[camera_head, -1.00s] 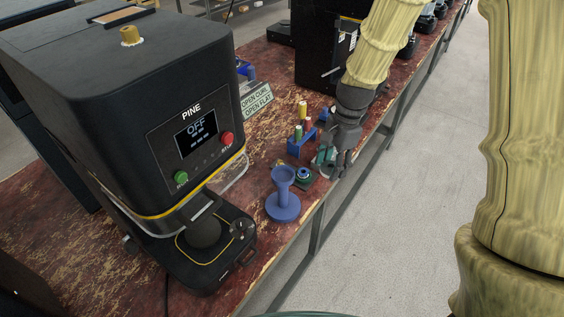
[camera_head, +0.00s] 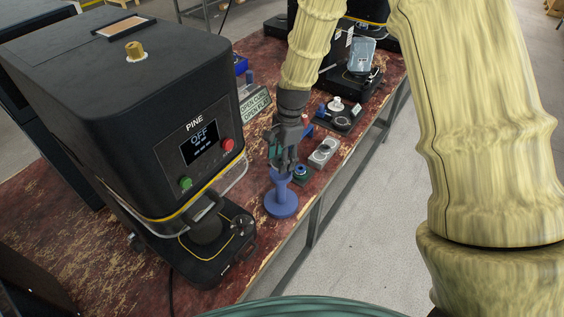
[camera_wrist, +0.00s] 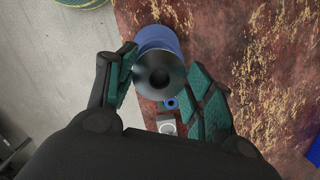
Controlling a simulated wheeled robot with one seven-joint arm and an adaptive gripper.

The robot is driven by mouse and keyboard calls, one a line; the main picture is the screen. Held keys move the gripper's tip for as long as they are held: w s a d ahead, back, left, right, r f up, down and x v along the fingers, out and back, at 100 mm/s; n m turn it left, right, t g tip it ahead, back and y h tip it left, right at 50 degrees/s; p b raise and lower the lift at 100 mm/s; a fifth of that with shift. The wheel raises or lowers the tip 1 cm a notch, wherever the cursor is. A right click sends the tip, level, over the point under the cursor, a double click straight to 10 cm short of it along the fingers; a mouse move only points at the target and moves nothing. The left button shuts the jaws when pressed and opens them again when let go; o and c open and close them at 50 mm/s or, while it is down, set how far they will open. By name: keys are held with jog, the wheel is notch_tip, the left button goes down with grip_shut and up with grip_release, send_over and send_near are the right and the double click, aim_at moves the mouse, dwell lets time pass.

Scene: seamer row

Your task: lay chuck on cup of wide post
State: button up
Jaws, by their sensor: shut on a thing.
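The chuck (camera_wrist: 160,76) is a dark grey metal round piece with a hole in its middle. In the wrist view it sits between the green-padded fingers of my gripper (camera_wrist: 165,88), which is shut on it. The wide post (camera_head: 281,203) is blue, with a broad round base and a cup on a stem. Its blue base also shows behind the chuck in the wrist view (camera_wrist: 154,36). In the head view my gripper (camera_head: 279,164) points down right over the cup. The cup is mostly hidden, and I cannot tell whether the chuck touches it.
The black PINE machine (camera_head: 135,120) stands close on the left, its screen reading OFF. A small green block with a blue ring (camera_head: 301,172) and a grey two-holed block (camera_head: 324,152) sit beyond the post. The bench edge is close on the right.

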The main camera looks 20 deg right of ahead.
jog(key=shift+f+p, duration=0.55)
jog(key=shift+f, duration=0.85)
jog(key=shift+f, duration=0.4)
jog(key=o, duration=1.3)
jog(key=shift+r, duration=0.1)
notch_tip(320, 180, up, 12)
jog(key=d+b, duration=0.1)
jog(key=b, duration=0.2)
jog(key=shift+w+d+r+b, duration=0.2)
jog(key=shift+d+r+b, duration=0.05)
jog(key=shift+d+b, duration=0.15)
